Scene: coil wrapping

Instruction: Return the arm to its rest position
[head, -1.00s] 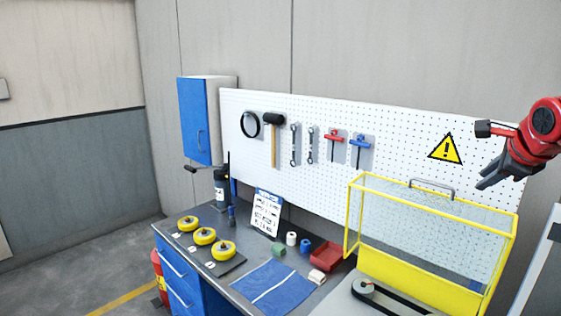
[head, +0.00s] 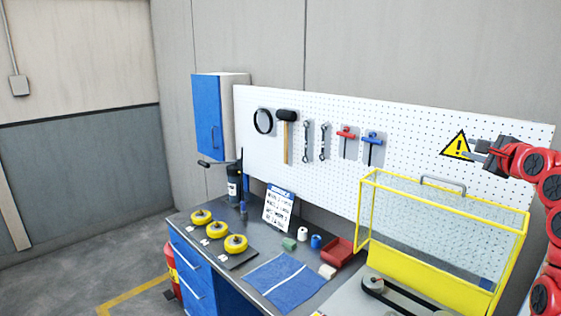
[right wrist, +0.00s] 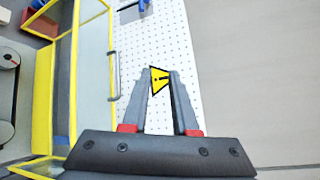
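My right gripper (head: 484,154) is raised at the right of the head view, in front of the white pegboard and beside the yellow warning sign (head: 457,147). In the right wrist view, the right gripper (right wrist: 158,73) has its two grey fingers apart with nothing held between them. The warning sign (right wrist: 160,79) shows behind the gap between the fingers. The red arm bends down along the right edge of the head view. My left gripper is not in view.
A yellow-framed clear guard (head: 425,230) stands below the right gripper, over a belt machine (head: 385,292). The pegboard (head: 415,120) holds several tools. A red bin (head: 339,253), small rolls and a blue mat (head: 281,283) lie on the bench. Floor at left is mostly clear.

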